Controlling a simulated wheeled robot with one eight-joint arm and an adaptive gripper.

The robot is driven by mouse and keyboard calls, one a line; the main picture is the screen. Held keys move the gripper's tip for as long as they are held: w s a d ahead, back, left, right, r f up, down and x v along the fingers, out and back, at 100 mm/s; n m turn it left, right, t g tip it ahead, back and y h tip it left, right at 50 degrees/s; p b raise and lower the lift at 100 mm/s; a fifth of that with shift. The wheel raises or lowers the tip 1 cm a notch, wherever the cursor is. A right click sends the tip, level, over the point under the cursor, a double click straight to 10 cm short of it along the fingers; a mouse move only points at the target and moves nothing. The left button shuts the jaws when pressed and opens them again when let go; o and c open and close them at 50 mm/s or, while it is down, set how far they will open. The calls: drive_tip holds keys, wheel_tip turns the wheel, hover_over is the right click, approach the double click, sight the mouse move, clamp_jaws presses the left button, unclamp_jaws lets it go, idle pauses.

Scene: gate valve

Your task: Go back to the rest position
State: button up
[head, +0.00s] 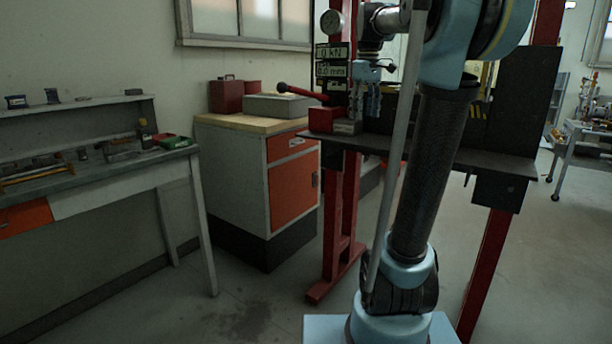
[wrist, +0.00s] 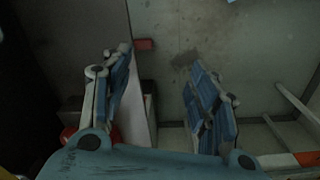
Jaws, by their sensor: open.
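My gripper (head: 365,114) is in the upper middle of the head view, with its blue fingers pointing down, beside the red press frame and above the dark press table. In the wrist view my gripper (wrist: 160,58) has its two blue fingers spread well apart. My own arm covers part of the press in the head view. I cannot make out a gate valve in either view.
The press table (head: 430,151) lies below my gripper, with a small red box (head: 322,121) on it. A cabinet (head: 243,168) with orange drawers stands to the left. A workbench (head: 118,176) is at far left. Floor (head: 245,310) between is clear.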

drive_tip(key=s+f+m+t, duration=0.1)
drive_tip(key=s+f+m, duration=0.2)
drive_tip(key=s+f, duration=1)
drive_tip(key=s+f+m, duration=0.4)
drive_tip(key=s+f, duration=1)
drive_tip(key=f, duration=0.7)
drive_tip(key=shift+s+f+t, duration=0.15)
drive_tip(key=shift+s+t, duration=0.15)
drive_tip(key=shift+t, duration=0.1)
drive_tip(key=shift+d, duration=0.1)
drive_tip(key=shift+w+f, duration=0.2)
drive_tip(key=shift+w, duration=0.25)
